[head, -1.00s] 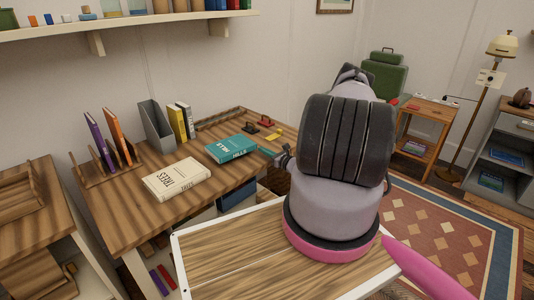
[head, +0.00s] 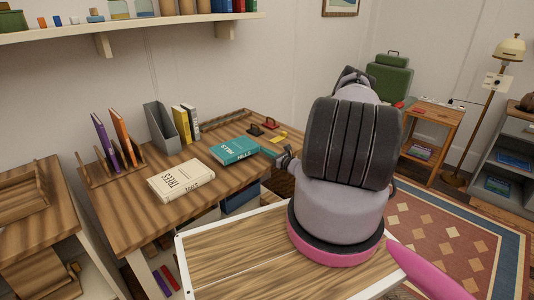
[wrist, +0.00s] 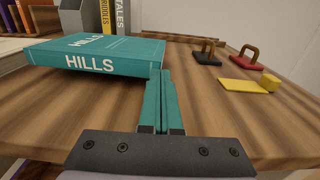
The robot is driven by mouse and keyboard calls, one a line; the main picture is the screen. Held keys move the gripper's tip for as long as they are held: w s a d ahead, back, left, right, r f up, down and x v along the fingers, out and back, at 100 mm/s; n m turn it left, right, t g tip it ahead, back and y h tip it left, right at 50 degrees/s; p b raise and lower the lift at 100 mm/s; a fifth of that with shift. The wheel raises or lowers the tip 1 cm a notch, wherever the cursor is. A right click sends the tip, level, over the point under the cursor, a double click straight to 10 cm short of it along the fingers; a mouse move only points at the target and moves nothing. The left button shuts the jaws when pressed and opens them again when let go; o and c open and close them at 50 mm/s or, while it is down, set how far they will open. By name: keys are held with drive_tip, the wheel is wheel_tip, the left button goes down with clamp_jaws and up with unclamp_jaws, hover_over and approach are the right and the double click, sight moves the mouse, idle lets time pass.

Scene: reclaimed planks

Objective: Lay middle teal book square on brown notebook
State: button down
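A teal book titled HILLS (head: 234,151) lies flat on the plank desk. It fills the upper left of the wrist view (wrist: 95,55), spine towards me. My gripper (wrist: 162,76) has teal fingers, which look shut with only a thin dark line between them and nothing seen held. The fingertips are low over the desk, beside the book's right end; I cannot tell whether they touch it. I cannot make out a brown notebook in either view, and no other teal book is clear.
A cream TREES book (head: 181,180) lies left of the teal book. Behind stand a grey file holder (head: 161,127), upright books (head: 184,122) and a wooden rack (head: 112,166). A white-edged board (head: 240,262) is nearer me.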

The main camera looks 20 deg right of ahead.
drive_tip(key=shift+x, duration=1)
drive_tip(key=shift+s, duration=0.1)
drive_tip(key=shift+v, duration=1.9)
